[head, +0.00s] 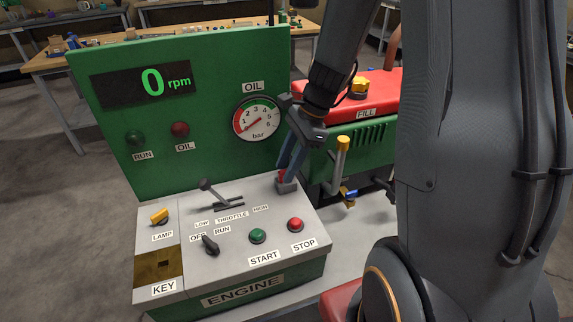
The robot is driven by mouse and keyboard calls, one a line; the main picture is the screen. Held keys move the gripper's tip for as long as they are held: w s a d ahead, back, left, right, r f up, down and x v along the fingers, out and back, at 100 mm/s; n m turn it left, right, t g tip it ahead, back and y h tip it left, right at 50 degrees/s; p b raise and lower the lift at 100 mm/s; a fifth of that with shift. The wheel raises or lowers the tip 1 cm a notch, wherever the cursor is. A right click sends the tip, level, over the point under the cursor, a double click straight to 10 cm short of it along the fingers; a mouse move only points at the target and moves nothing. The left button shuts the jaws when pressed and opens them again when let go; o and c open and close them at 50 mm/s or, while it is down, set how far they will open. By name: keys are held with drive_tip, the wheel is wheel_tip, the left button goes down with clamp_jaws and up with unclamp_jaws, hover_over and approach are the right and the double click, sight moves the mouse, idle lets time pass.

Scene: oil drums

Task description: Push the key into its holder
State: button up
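The brass key plate (158,266), with a small dark slot, is set in the front left of the engine panel above the KEY label (164,289). My gripper (286,176) points down at the back right corner of the panel, well away from the plate. Its fingertips are at a small red piece (282,175), perhaps the key, which sits at a small grey block (287,187). The fingers partly hide the red piece. I cannot tell whether they grip it or only stand around it.
A throttle lever (209,190), a yellow lamp switch (159,216), a black OFF/RUN knob (210,245), a green START button (257,236) and a red STOP button (295,224) stand up from the panel. The green gauge board (190,110) rises behind. A yellow-topped handle (342,148) stands right of my gripper.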

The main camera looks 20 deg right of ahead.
drive_tip(key=b+v, duration=0.1)
drive_tip(key=v, duration=0.7)
drive_tip(key=s+a+f+n+h, duration=0.1)
drive_tip(key=s+f+n, duration=0.1)
drive_tip(key=n, duration=0.3)
drive_tip(key=s+a+f+n+h+b, duration=0.1)
drive_tip(key=s+f+n, duration=0.1)
drive_tip(key=n, duration=0.3)
drive_tip(key=s+a+f+n+t+h+b, duration=0.1)
drive_tip(key=s+f+n+h, duration=0.1)
drive_tip(key=s+n, duration=0.2)
drive_tip(key=shift+s+n, duration=0.25)
drive_tip(key=shift+n, duration=0.35)
drive_tip(key=n, duration=0.1)
drive_tip(key=s+n, duration=0.1)
drive_tip(key=shift+a+f+n+h, duration=0.2)
drive_tip(key=shift+a+n+h, duration=0.1)
drive_tip(key=shift+a+n, duration=0.1)
